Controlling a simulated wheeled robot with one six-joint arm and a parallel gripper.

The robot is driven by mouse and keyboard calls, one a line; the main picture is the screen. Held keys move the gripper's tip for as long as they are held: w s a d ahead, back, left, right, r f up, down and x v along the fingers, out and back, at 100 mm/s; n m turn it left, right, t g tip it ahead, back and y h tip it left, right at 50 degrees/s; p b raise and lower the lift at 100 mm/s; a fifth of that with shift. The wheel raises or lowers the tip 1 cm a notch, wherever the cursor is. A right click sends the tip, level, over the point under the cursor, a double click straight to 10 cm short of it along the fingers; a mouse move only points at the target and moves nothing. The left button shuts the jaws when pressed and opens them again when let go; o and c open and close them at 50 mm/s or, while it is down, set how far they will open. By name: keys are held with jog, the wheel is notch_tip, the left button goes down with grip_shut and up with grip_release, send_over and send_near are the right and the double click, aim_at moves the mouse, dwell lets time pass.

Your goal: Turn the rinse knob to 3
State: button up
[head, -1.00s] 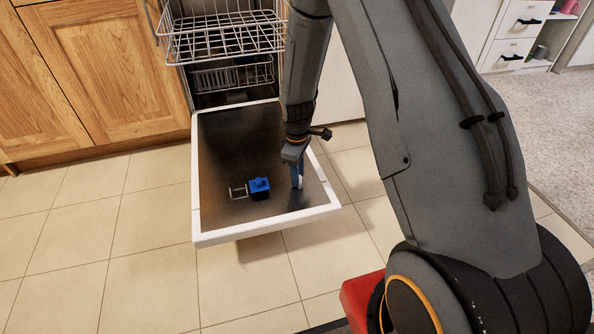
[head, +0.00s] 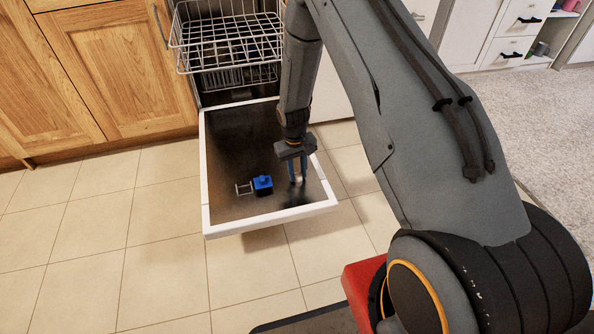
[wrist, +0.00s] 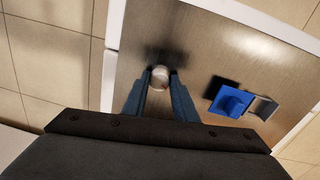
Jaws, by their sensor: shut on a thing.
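The rinse knob (wrist: 160,77) is a small round whitish knob on the inner face of the open dishwasher door (head: 232,150). In the wrist view it sits between the two blue fingertips of my gripper (wrist: 160,82), which is shut on it. In the head view my gripper (head: 297,178) points down at the right part of the door, and the knob is mostly hidden by the fingers. A small reddish mark shows near the knob's lower edge. I cannot read any numbers around it.
A blue block-like part (head: 262,185) with a small metal frame (head: 243,189) is left of my gripper on the door. Wire racks (head: 228,45) stand out above the door. A white rim (head: 270,222) edges the door. Tiled floor lies open in front.

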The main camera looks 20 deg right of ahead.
aim_at(296, 176)
jog(key=shift+s+m, duration=0.1)
jog(key=shift+m, duration=0.3)
jog(key=o, duration=1)
jog(key=shift+o, duration=0.2)
jog(key=r+p, duration=0.1)
jog(key=r, duration=0.3)
jog(key=r+p, duration=0.1)
jog(key=r, duration=0.2)
jog(key=shift+a+r+p, duration=0.2)
jog(key=shift+r+p, duration=0.2)
